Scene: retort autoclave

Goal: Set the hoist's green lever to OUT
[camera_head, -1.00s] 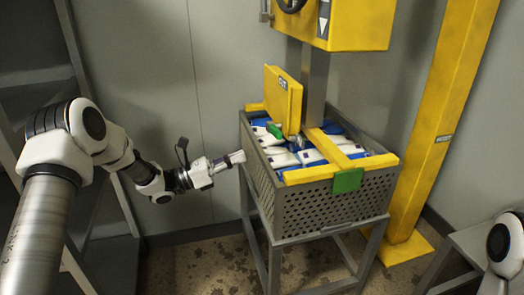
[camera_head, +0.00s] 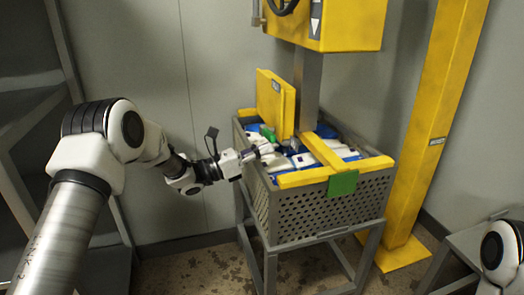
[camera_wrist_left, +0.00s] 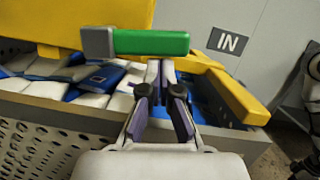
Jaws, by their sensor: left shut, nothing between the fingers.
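The green lever (camera_head: 267,131) sits low on the yellow hoist plate (camera_head: 277,103) above the basket. In the left wrist view the lever (camera_wrist_left: 150,43) lies level on a grey pivot, its free end pointing right toward the IN label (camera_wrist_left: 229,41). No OUT label can be read. My left gripper (camera_head: 264,149) is over the basket's left rim, just below the lever. Its fingers (camera_wrist_left: 160,78) are shut and empty, apart from the lever as far as I can tell. My right gripper is not in view.
The grey perforated basket (camera_head: 325,211) holds several blue-and-white pouches and stands on a metal frame. A yellow bar (camera_head: 324,150) crosses its top, with a green panel (camera_head: 343,184) in front. A yellow post (camera_head: 437,120) stands right. Floor at the left is clear.

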